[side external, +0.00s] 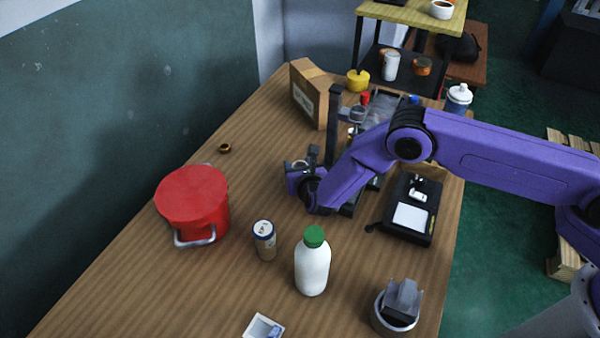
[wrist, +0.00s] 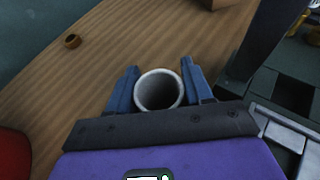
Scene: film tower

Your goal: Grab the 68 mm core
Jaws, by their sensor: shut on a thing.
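A pale hollow tube, seemingly the 68 mm core (wrist: 159,103), sits between the two blue fingers of my gripper (wrist: 160,90) in the wrist view. The fingers touch it on both sides, and its open end faces the camera. In the side external view my gripper (side external: 300,168) is above the wooden table, left of the dark machine, with the pale rim of the core just visible in it. The core's lower part is hidden, so I cannot tell whether it touches the table.
The dark machine (side external: 334,120) stands close right of my gripper. A red pot (side external: 192,205), a small jar (side external: 264,240) and a white bottle (side external: 312,268) stand nearer the front. A small brown ring (side external: 224,148) lies left. A cardboard box (side external: 308,95) is behind. Table between ring and gripper is clear.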

